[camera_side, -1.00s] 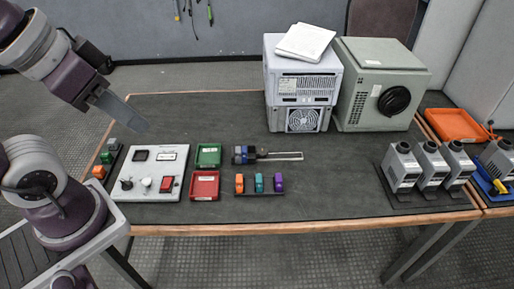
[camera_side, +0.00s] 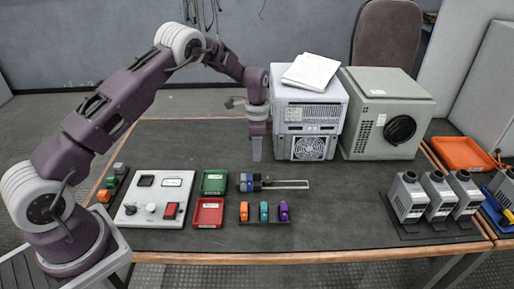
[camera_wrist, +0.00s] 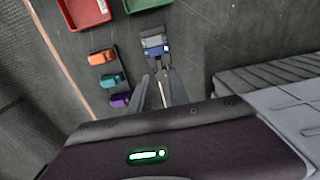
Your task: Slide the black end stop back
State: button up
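A slotted rail (camera_side: 290,186) lies on the dark table mat, with a blue block (camera_side: 257,182) and dark pieces near its left end. A small black piece (camera_side: 267,181), which looks like the end stop, sits just right of the blue block. My gripper (camera_side: 256,158) points down above and behind this assembly, apart from it in the side view. In the wrist view, my gripper's two fingers (camera_wrist: 160,75) stand apart with nothing visibly held. The rail (camera_wrist: 163,92) shows between them, and the blue block (camera_wrist: 155,44) lies beyond the tips. The end stop is hard to make out there.
Orange, teal and purple parts (camera_side: 264,212) stand in a row in front of the rail. Green (camera_side: 214,182) and red (camera_side: 208,212) trays and a control panel (camera_side: 158,198) are to the left. A light grey box unit (camera_side: 307,110) stands close behind on the right.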

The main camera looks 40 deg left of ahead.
jog(key=shift+f, duration=4.1)
jog(key=shift+c, duration=0.4)
grip_shut()
jog(key=shift+d+r, duration=0.1)
jog(key=shift+w+d, duration=2.05)
jog(key=shift+w, duration=0.1)
jog(key=shift+o, duration=0.6)
grip_release()
